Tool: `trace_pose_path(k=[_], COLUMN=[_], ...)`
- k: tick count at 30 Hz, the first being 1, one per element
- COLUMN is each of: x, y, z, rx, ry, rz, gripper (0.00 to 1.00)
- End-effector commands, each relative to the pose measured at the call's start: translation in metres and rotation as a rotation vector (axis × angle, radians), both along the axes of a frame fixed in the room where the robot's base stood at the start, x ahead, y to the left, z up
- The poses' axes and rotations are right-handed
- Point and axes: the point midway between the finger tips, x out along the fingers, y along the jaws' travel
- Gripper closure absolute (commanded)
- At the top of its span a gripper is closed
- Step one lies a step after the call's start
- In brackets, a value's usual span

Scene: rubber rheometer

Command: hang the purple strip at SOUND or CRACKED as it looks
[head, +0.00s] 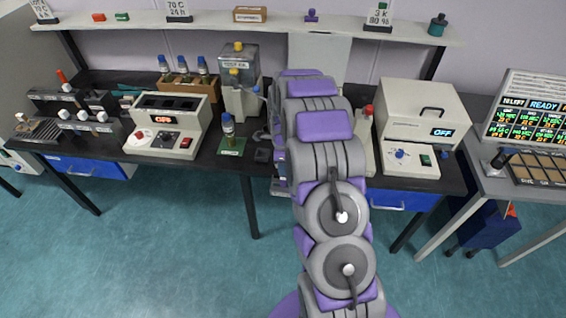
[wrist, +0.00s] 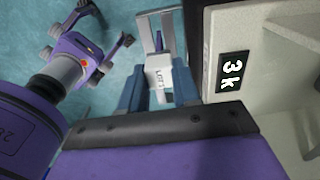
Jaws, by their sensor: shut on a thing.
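In the wrist view my gripper (wrist: 158,92) has its two blue-grey fingers on either side of a small white block (wrist: 158,76) with dark lettering, and is shut on it. A narrow purple piece (wrist: 158,42), likely the purple strip, shows just beyond the block, between two pale upright bars. I cannot tell whether its surface is sound or cracked. In the head view my arm hides the gripper and what it holds. No place marked SOUND or CRACKED can be read in either view.
In the head view, a beige machine (head: 415,115) reading OFF stands right of my arm, and a grey dispenser (head: 239,80) stands left. The floor (head: 165,235) in front is clear.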

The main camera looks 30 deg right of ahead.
Motion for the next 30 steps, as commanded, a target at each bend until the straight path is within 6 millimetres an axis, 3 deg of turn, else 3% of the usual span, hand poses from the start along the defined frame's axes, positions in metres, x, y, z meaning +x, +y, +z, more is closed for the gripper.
trace_pose_path(k=[30], x=[0.000], y=[0.000], z=[-0.046], rx=[0.000], ry=[0.000], rz=[0.000], gripper=[0.99])
